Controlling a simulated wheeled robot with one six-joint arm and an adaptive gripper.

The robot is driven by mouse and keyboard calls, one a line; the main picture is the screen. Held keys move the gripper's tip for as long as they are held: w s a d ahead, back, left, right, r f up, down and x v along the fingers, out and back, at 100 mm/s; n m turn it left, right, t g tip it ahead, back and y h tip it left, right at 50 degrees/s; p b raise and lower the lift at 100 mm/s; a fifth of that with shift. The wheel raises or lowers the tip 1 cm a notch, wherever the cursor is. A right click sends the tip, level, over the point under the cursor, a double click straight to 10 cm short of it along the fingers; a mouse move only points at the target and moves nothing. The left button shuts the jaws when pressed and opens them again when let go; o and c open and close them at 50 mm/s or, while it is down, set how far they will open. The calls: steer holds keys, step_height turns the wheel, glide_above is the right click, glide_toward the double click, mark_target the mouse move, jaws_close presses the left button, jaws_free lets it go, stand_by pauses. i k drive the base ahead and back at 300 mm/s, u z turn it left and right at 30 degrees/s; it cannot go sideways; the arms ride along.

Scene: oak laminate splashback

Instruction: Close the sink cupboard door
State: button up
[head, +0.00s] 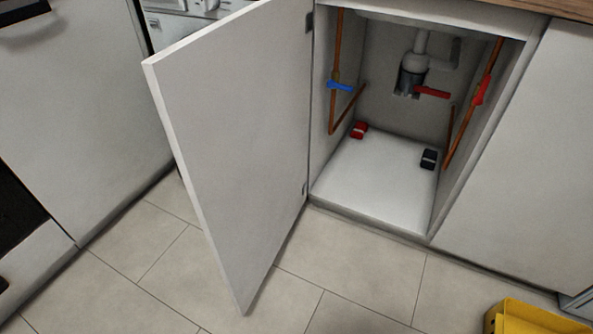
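The sink cupboard door (235,130) is a plain pale grey panel standing wide open. It is hinged on the left side of the cupboard opening, and its free edge points out towards me over the floor. The sink cupboard (372,184) is open, and its inside shows a white base panel, copper pipes and a drain trap. The door's outer face, turned away from me, is hidden. My gripper is not in the head view.
Inside are a blue valve handle (340,86), red handles (432,92), a red object (359,130) and a black object (429,159), all behind the front edge. A yellow container (535,318) stands at bottom right. Tiled floor (345,262) before the opening is clear.

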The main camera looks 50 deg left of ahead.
mark_target(231, 98)
steer(key=z, duration=1.85)
steer(key=k, duration=1.75)
steer(key=u, duration=4.5)
steer(key=k, duration=0.6)
steer(key=z, duration=1.05)
